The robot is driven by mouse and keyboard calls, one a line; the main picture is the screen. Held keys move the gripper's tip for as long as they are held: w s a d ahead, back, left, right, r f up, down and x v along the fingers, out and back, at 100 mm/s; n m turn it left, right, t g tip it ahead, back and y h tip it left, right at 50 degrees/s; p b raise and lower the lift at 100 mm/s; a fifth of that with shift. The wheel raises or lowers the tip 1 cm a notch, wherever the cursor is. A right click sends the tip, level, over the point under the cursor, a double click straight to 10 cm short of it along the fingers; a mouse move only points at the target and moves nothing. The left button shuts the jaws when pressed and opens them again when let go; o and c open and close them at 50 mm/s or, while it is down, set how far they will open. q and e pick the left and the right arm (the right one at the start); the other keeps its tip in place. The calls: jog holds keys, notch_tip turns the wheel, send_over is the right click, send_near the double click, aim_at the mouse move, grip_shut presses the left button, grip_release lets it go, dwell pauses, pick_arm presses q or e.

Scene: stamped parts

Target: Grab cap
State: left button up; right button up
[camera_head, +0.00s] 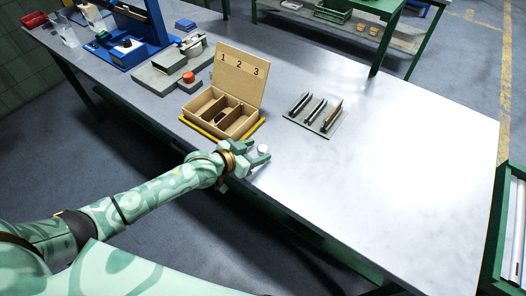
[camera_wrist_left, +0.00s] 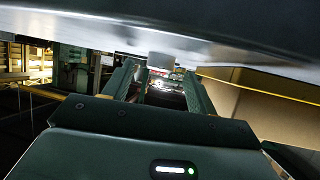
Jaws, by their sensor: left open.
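A small white cap (camera_head: 262,148) stands on the table near its front edge. My left gripper (camera_head: 259,152) is open, with its fingers at the cap. In the left wrist view, the cap (camera_wrist_left: 161,60) shows as a pale block just beyond and between the tips of the two spread fingers (camera_wrist_left: 158,78). I cannot tell whether either finger touches it. My right gripper is not in view.
A wooden box (camera_head: 245,127) with compartments and an upright lid marked 1, 2, 3 stands behind the gripper. A grey plate with several upright parts (camera_head: 315,115) lies to its right. A grey fixture with a red knob (camera_head: 188,77) is farther back. The table's right side is clear.

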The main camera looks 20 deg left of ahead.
pick_arm(q)
jog(key=shift+x, duration=1.1)
jog(key=shift+s, duration=0.1)
jog(key=c, duration=1)
jog(key=shift+r, duration=0.1)
jog(key=shift+c, duration=0.2)
